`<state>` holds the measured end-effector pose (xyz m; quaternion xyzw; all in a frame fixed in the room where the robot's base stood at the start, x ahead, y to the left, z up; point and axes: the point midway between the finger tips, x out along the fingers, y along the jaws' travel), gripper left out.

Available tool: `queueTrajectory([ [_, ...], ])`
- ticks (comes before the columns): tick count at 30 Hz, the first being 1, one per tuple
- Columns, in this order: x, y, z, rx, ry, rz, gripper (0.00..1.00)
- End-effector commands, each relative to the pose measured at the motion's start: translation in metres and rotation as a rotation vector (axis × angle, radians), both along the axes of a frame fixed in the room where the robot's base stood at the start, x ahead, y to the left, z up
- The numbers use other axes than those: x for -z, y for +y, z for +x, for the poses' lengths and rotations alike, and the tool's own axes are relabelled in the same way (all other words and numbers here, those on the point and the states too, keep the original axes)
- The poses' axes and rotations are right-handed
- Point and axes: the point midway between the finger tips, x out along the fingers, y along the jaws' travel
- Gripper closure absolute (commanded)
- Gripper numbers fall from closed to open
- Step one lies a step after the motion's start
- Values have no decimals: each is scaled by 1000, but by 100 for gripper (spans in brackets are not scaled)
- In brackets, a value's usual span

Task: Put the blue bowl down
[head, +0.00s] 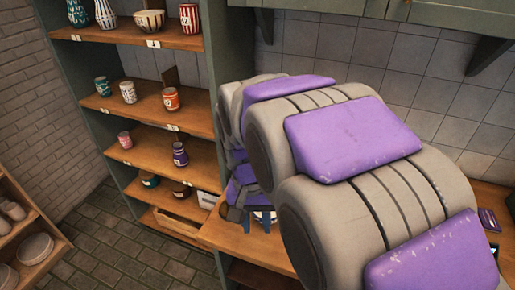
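My arm fills the middle and right of the head view. My gripper (250,214) is at its far end, low over the near end of the wooden counter. A small blue and white piece (264,216) shows right at the gripper, mostly hidden by my gripper and arm; it may be the blue bowl. I cannot tell whether the fingers are closed on it or whether it touches the counter. The wooden counter (232,236) shows its left end below the gripper.
A green shelf unit with wooden shelves (178,122) stands left of the counter, holding painted cups, jars and a patterned bowl (149,21). A low rack with pale dishes (35,248) is at the lower left. The stone floor (115,240) between is clear.

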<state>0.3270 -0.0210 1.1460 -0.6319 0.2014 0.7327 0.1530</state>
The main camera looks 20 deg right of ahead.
Motion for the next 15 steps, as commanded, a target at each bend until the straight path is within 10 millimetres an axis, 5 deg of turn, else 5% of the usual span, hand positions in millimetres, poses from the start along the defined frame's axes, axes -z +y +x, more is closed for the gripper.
queueTrajectory([
  [15,-9,-26,91,280,-11,-56,64],
])
